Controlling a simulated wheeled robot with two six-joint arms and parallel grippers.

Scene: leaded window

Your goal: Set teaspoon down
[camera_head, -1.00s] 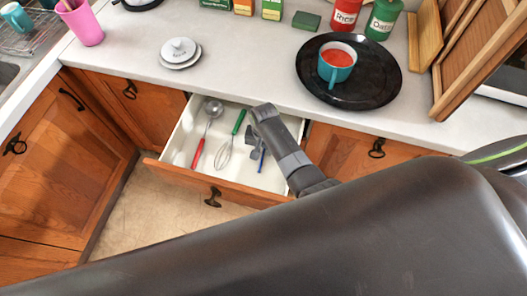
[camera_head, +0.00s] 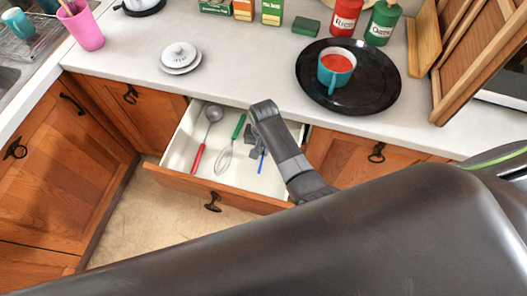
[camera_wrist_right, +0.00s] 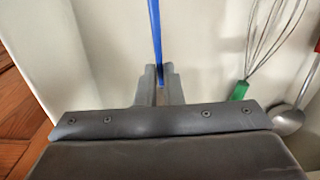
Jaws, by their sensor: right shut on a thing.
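My right gripper (camera_head: 254,148) is inside the open drawer (camera_head: 178,146), near its right side. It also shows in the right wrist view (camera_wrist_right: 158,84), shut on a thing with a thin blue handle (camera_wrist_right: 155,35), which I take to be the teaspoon. The blue handle (camera_head: 261,162) sticks out below the gripper in the head view. The bowl end is hidden by the gripper. I cannot tell whether the teaspoon touches the drawer floor. My left gripper is not in view.
A red-handled ladle (camera_head: 198,157) and a green-handled whisk (camera_head: 224,160) lie left in the drawer.

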